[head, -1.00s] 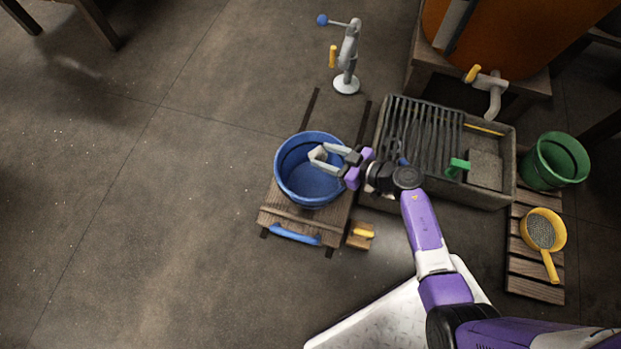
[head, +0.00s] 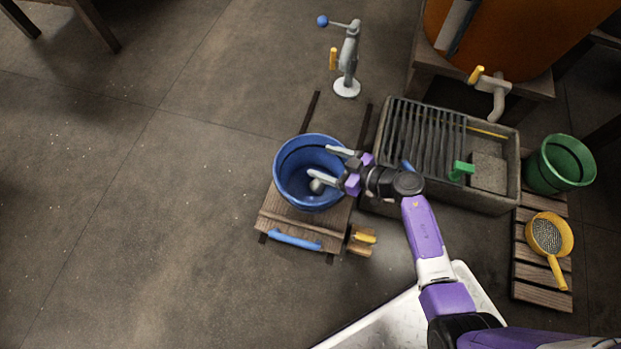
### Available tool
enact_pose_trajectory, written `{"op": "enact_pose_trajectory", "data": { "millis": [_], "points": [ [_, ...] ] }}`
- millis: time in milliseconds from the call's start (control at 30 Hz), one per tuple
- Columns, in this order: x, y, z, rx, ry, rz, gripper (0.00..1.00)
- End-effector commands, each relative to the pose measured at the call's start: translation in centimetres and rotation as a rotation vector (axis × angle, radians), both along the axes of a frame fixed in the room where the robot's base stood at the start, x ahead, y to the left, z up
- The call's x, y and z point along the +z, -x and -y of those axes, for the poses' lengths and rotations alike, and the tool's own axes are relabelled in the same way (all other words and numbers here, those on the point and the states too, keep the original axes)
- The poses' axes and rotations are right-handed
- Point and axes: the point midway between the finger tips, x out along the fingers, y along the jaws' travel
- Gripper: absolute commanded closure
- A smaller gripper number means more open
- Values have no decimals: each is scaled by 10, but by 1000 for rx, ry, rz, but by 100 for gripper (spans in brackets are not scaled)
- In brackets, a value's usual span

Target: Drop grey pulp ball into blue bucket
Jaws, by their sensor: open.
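The blue bucket (head: 289,160) stands on a low wooden platform left of the sink. The grey pulp ball (head: 317,186) shows inside the bucket's outline, below and beside my lower finger. I cannot tell whether it rests on the bucket's bottom or is still falling. My gripper (head: 318,162) is over the bucket, its two fingers spread apart and nothing between them. The lower finger covers part of the ball.
The wooden platform (head: 283,218) has a blue handle (head: 295,239). A stone sink (head: 487,205) with slats lies to the right. A green bucket (head: 560,165) and yellow strainer (head: 549,235) are farther right. A grey pump (head: 347,65) stands behind. The left floor is clear.

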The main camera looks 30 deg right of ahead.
Motion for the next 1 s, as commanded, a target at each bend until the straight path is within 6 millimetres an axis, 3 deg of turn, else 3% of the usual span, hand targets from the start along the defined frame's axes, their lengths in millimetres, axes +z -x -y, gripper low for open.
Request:
{"op": "enact_pose_trajectory", "data": {
  "millis": [533, 1000],
  "points": [
    [29, 56, 31, -2, -1, -1, 28],
    [30, 63, 35, -1, 0, 0, 28]
  ]
}}
